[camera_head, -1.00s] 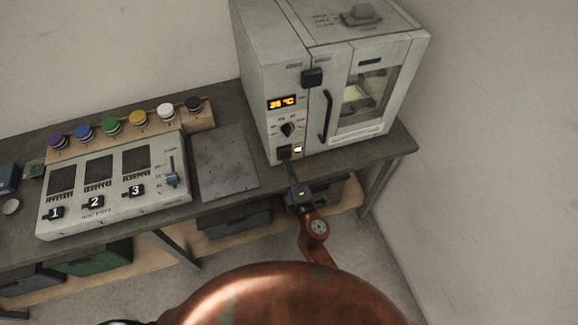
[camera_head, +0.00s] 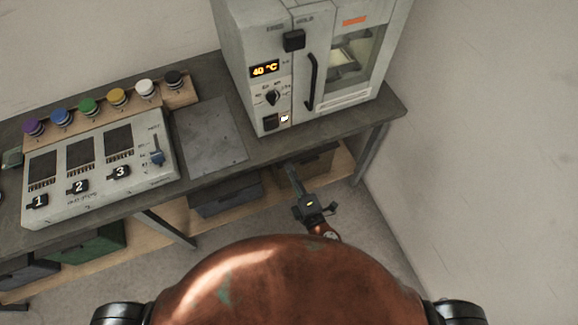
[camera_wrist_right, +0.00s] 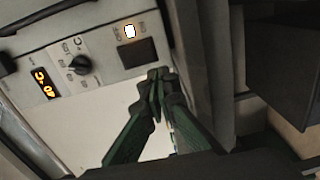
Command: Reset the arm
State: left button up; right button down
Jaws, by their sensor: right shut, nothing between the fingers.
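My right gripper (camera_head: 293,174) is shut and empty, in front of the bench edge and below the oven. In the right wrist view its fingertips (camera_wrist_right: 158,78) meet, with the oven's lower front behind them. The oven (camera_head: 257,95) stands on the bench at upper right, its display (camera_head: 265,69) reading 40 °C in orange. Below the display are a black knob (camera_head: 273,97), a dark rocker switch (camera_head: 270,121) and a small lit white lamp (camera_head: 285,118). The knob also shows in the right wrist view (camera_wrist_right: 80,65). The gripper appears apart from the oven. My left gripper is not in view.
A grey bench (camera_head: 225,165) holds a control panel (camera_head: 100,180) with several numbered black switches and a blue-handled lever (camera_head: 157,157). Several coloured buttons line a wooden strip behind it. Bins (camera_head: 226,196) sit on the lower shelf. Floor in front is clear.

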dwell(0.4)
jog(key=d+f+m+g+h, duration=0.1)
jog(key=d+f+m+g, duration=0.15)
jog(key=f, duration=0.65)
jog(key=d+f+m+g+h, duration=0.15)
jog(key=d+f, duration=0.25)
jog(key=f, duration=0.6)
jog(key=s+d+f+m+g+h, duration=0.1)
jog(key=s+d+f+m+g, duration=0.3)
jog(key=f, duration=0.6)
jog(key=s+d+f+m+t+h, duration=0.1)
jog(key=s+d+f+m, duration=0.1)
jog(key=s+d+f, duration=0.6)
jog(key=s+d+f+m+g+h+p, duration=0.1)
jog(key=s+d+f+m+g, duration=0.4)
jog(key=s+f, duration=0.6)
jog(key=s+d+f+m+g+h, duration=0.1)
jog(key=s+d+f+m+g, duration=0.15)
jog(key=s+d+f, duration=0.7)
jog(key=s+f+m+g, duration=0.1)
jog(key=s+f+m, duration=0.1)
jog(key=s, duration=1.4)
jog(key=shift+s+d+f+m, duration=0.2)
jog(key=shift+s+m, duration=0.15)
jog(key=shift+m, duration=0.5)
jog(key=shift+h, duration=0.25)
